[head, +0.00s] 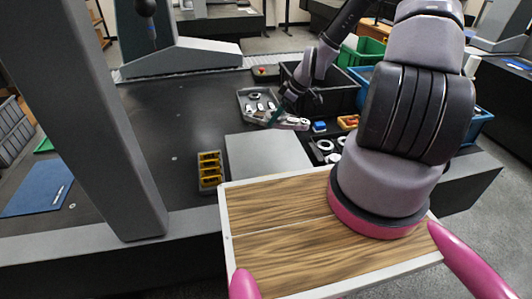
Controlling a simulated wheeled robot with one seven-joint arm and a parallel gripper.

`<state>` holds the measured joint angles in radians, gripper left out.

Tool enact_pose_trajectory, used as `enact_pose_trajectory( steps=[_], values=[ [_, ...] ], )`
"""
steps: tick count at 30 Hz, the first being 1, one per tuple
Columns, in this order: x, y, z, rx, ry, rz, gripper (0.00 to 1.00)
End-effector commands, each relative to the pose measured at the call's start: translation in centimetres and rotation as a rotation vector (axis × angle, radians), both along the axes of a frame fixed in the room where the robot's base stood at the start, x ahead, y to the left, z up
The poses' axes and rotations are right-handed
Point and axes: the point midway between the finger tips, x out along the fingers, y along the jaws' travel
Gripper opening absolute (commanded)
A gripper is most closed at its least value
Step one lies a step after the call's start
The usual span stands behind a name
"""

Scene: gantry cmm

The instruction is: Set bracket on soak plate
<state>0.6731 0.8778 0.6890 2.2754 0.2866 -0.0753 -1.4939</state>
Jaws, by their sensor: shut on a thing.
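A light grey metal bracket (292,124) shows in the head view, right of the middle of the black table. My gripper (278,116) is shut on it, with the bracket sticking out to the right of the fingers. The fingertips are small and partly hidden. The soak plate seems to be the flat, bare grey square (268,158) in front of the bracket. The bracket appears at or just beyond the plate's back edge; I cannot tell how high it is held.
A grey tray (245,107) with several parts lies behind the gripper. A yellow-slotted rack (209,171) stands left of the plate. Black (342,92), green (369,49) and blue bins stand at the back right. A grey gantry column (100,130) rises at left.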

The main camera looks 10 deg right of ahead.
Motion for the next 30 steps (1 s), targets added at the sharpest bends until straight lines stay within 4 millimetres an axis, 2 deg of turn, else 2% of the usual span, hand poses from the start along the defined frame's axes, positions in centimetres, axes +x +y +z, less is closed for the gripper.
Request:
enact_pose_trajectory(
  steps=[6, 12, 21, 30],
  values=[
    [-1.3, 2.4, -2.7, -0.001, 0.0, 0.357, 0.0],
    [-2.0, 3.4, -3.8, -0.002, -0.002, 0.527, 0.0],
    [-2.1, 3.6, -8.5, 0.0, 0.0, 0.548, 0.0],
    [-2.1, 3.5, -11.0, -0.001, 0.0, 0.547, 0.0]
  ],
)
